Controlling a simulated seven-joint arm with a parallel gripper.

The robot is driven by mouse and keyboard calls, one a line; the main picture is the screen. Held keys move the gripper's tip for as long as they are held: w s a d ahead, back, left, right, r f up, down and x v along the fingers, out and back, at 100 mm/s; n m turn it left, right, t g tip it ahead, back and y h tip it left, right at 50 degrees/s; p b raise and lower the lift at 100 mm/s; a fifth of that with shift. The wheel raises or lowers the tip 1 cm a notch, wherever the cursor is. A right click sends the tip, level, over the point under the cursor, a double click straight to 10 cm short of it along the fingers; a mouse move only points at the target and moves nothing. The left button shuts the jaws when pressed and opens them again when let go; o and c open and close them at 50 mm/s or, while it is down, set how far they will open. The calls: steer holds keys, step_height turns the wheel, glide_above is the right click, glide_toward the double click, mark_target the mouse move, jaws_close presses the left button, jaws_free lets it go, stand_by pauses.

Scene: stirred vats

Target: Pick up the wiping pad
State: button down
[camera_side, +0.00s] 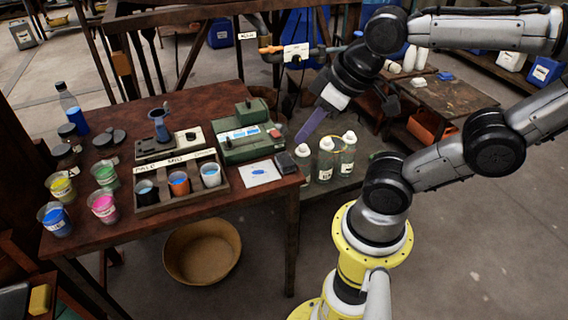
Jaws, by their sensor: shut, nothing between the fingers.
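My gripper (313,123) hangs in the air beyond the right end of the brown table (215,222), above the floor-level bottles. It points down and to the left. It looks shut, with nothing seen between the fingers. A small dark grey block (286,162) lies at the table's right edge and may be the wiping pad, though its kind is hard to tell. It is below and left of my gripper, clearly apart from it. A white sheet with a blue smear (260,172) lies just left of the block. A yellow sponge-like block (40,299) shows at the lower left corner.
A rack with several cups (180,202) and a green device (250,145) stand left of the block. More paint cups (103,205) and a blue bottle (72,110) are further left. White-capped bottles (326,160) stand beyond the table's right end. A round basket (202,252) is below.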

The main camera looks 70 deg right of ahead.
jaws_free()
stand_by(0.6)
